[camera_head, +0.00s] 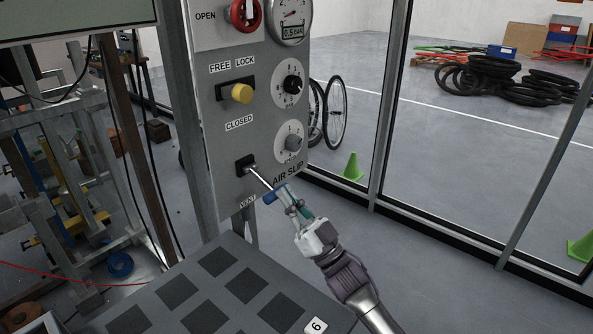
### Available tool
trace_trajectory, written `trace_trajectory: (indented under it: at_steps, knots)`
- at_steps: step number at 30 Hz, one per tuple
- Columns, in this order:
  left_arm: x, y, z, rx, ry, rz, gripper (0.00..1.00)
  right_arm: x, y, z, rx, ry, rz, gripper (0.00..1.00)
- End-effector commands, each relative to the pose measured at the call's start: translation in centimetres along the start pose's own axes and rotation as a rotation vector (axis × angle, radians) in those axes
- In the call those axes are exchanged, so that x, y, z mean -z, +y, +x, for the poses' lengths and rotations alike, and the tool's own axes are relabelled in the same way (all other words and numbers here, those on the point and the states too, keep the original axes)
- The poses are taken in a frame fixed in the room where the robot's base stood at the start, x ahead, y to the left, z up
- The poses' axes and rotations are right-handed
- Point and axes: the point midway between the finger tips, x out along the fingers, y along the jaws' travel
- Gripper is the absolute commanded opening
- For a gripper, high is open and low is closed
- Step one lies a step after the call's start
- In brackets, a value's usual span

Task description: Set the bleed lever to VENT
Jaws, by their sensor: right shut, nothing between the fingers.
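The bleed lever (259,175) is a thin metal rod that comes out of a black square mount (246,164) low on the grey panel. It slants down and to the right from the mount, with a blue end piece by my gripper. The CLOSED label (239,123) is above the mount and the VENT label (248,202) is below it. My right gripper (284,197) is shut with nothing held between its fingers. Its fingertips are at the lever's outer end; I cannot tell whether they touch it. My left gripper is not in view.
Above the lever on the panel (222,170) are a yellow knob (242,93), a red valve wheel (243,14), a gauge (290,18) and two dials. A grey surface with dark squares (262,284) lies below. Metal framing stands at left; glazed framing stands at right.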

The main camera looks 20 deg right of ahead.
Motion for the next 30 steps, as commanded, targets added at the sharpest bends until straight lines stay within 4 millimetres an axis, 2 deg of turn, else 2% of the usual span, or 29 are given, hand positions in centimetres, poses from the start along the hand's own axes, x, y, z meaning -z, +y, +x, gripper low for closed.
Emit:
trace_trajectory:
  at_steps: [6,18,24,30]
  knots:
    - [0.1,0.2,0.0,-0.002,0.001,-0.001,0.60,-0.2,0.0,-3.3,-0.002,-0.005,0.001,0.00]
    - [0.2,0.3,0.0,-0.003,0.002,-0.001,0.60,6.1,-0.1,-10.0,0.002,-0.004,0.000,0.00]
    - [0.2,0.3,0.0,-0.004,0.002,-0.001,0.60,7.5,0.0,-11.6,0.000,-0.002,0.001,0.00]
    - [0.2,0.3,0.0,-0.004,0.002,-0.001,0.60,7.9,0.0,-11.8,0.000,-0.001,0.000,0.00]
